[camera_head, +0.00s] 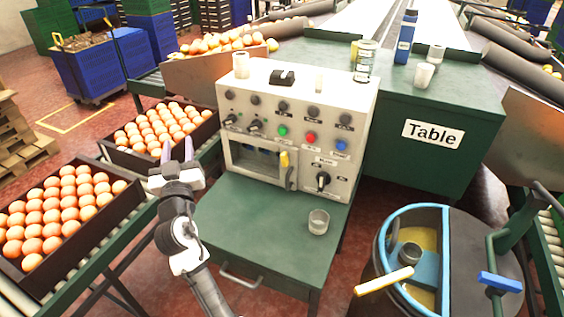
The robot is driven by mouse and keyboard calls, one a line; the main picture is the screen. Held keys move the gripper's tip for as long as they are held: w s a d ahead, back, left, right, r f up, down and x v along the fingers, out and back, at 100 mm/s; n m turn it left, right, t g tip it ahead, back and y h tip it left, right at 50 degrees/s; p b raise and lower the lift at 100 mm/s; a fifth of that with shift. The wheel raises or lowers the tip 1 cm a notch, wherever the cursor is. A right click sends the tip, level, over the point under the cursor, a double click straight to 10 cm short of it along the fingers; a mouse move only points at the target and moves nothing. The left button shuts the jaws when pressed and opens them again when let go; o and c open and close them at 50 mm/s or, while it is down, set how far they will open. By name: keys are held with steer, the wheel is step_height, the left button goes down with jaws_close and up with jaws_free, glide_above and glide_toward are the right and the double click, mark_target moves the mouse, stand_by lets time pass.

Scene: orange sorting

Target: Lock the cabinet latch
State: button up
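The pale control cabinet (355,105) stands on the green workbench. A small windowed compartment (255,161) is in its lower front. A latch with a yellow handle (284,160) is at the right side of that compartment; the handle is near upright, and I cannot tell whether it is locked. A black rotary knob (322,180) is to its right. My gripper (177,151) is left of the cabinet, near the egg trays, with its two fingers apart and nothing seen between them. It is clear of the latch.
A small glass (318,222) stands on the green workbench top (250,215) in front of the cabinet. Trays of eggs (135,155) line the left. Cups and a switch sit on the cabinet. A blue-rimmed drum (385,235) stands at lower right.

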steer(key=w+d+f+m+g+h, duration=0.4)
steer(key=d+f+h, duration=0.4)
steer(key=d+f, duration=0.4)
steer(key=m+h, duration=0.2)
steer(key=h, duration=0.2)
glide_toward(283, 159)
steer(key=shift+g, duration=0.4)
steer(key=p+x, duration=0.1)
steer(key=x, duration=0.2)
steer(key=p+x, duration=0.1)
steer(key=x, duration=0.2)
steer(key=p+x, duration=0.1)
steer(key=x, duration=0.2)
steer(key=shift+w+r, duration=0.2)
steer(key=shift+r, duration=0.05)
steer(key=shift+c, duration=0.2)
jaws_close()
